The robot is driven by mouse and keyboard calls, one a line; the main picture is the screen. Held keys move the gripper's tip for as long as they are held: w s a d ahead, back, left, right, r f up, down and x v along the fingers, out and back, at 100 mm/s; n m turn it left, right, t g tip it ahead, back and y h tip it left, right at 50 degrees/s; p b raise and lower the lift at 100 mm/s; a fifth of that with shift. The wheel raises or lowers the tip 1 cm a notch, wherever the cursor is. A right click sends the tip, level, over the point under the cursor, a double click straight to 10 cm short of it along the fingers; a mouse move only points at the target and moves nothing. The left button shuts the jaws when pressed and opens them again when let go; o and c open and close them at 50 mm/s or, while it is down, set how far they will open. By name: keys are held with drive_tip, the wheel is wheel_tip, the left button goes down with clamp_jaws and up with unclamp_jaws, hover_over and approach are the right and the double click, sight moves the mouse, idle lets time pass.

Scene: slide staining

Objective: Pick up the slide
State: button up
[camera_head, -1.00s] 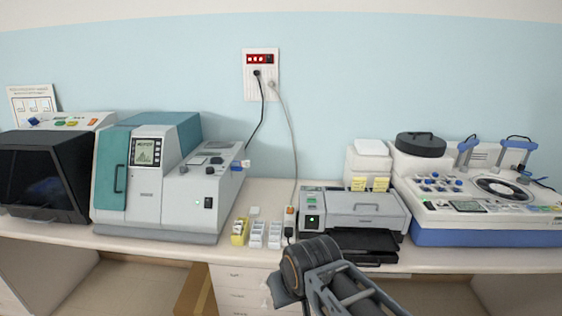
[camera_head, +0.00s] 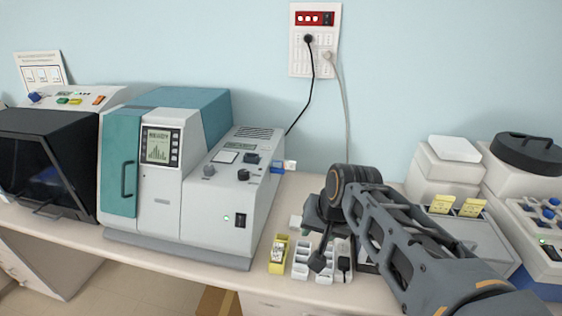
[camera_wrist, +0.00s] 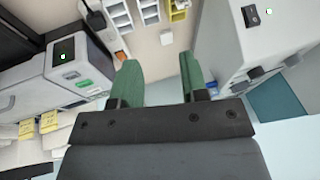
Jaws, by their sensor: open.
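My gripper (camera_wrist: 160,82) is open in the wrist view, with its two green fingers apart and nothing between them. In the head view my arm reaches over the bench, and its wrist is above the small racks, partly covering them. A yellow rack (camera_head: 277,256) holding small pale items stands on the bench, and it also shows at the top of the wrist view (camera_wrist: 179,14). White racks (camera_head: 301,259) stand beside it. I cannot make out a single slide clearly; any slides in the racks are too small to tell.
A teal and grey machine (camera_head: 158,205) stands left of the racks, and a black-fronted unit (camera_head: 40,170) is further left. A grey printer-like device (camera_wrist: 75,75) shows in the wrist view. A cable (camera_head: 346,120) hangs from the wall socket (camera_head: 315,42).

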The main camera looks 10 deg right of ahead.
drive_tip(key=w+r+m+y, duration=0.2)
drive_tip(key=w+m, duration=0.3)
drive_tip(key=w, duration=0.3)
drive_tip(key=m+y+b, duration=0.4)
drive_tip(key=m+y, duration=0.5)
drive_tip(key=m, duration=0.4)
approach(283, 161)
drive_tip(key=shift+t, duration=0.4)
drive_tip(key=shift+p+x, duration=1.1)
drive_tip(key=shift+x, duration=3.7)
drive_tip(key=shift+s+f, duration=0.1)
drive_tip(key=shift+s, duration=0.05)
clamp_jaws()
